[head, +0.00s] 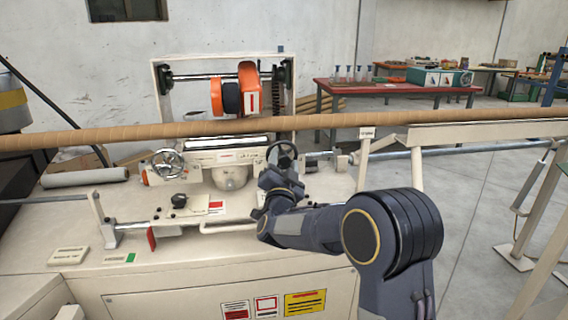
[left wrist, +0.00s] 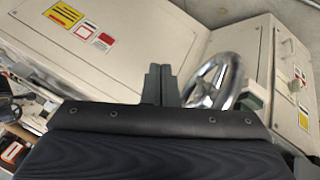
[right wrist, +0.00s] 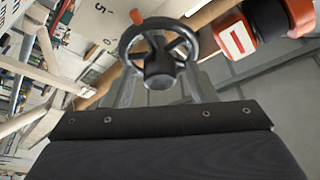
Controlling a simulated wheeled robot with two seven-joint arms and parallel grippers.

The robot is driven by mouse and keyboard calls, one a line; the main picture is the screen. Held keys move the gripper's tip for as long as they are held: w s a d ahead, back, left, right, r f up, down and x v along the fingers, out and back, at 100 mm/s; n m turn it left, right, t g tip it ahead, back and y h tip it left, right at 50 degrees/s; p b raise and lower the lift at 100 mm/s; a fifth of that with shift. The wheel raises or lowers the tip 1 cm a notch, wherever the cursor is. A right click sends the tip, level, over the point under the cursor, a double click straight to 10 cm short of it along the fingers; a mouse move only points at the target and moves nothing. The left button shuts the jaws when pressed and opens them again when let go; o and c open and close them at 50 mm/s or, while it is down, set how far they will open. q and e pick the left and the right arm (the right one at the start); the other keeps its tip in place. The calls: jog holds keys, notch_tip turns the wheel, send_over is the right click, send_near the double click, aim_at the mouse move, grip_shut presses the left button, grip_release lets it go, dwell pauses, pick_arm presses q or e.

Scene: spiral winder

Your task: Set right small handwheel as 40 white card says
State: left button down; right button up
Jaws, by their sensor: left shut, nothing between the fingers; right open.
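The right small handwheel is a black wheel (head: 284,147) at the right of the machine head. In the right wrist view, its rim, dark hub and orange knob show large; the hub (right wrist: 160,70) lies between my finger lines. My right gripper (right wrist: 167,88) is open, facing the wheel; I cannot tell whether it touches. In the head view my right gripper (head: 279,168) is just below the wheel and partly covers it. A pale scale (right wrist: 103,24) with a "5" and "0" shows beside the wheel. My left gripper (left wrist: 161,84) is shut and empty. White cards (head: 68,256) lie on the bench, their writing unreadable.
A silver handwheel (head: 167,163) is at the machine's left; a chrome handwheel (left wrist: 213,80) is close to my left gripper. A long brown tube (head: 200,131) crosses above the bench. Orange and black spools (head: 247,88) hang behind. The bench front left is mostly clear.

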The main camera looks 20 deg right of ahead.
jog(key=c, duration=1)
jog(key=shift+o, duration=0.2)
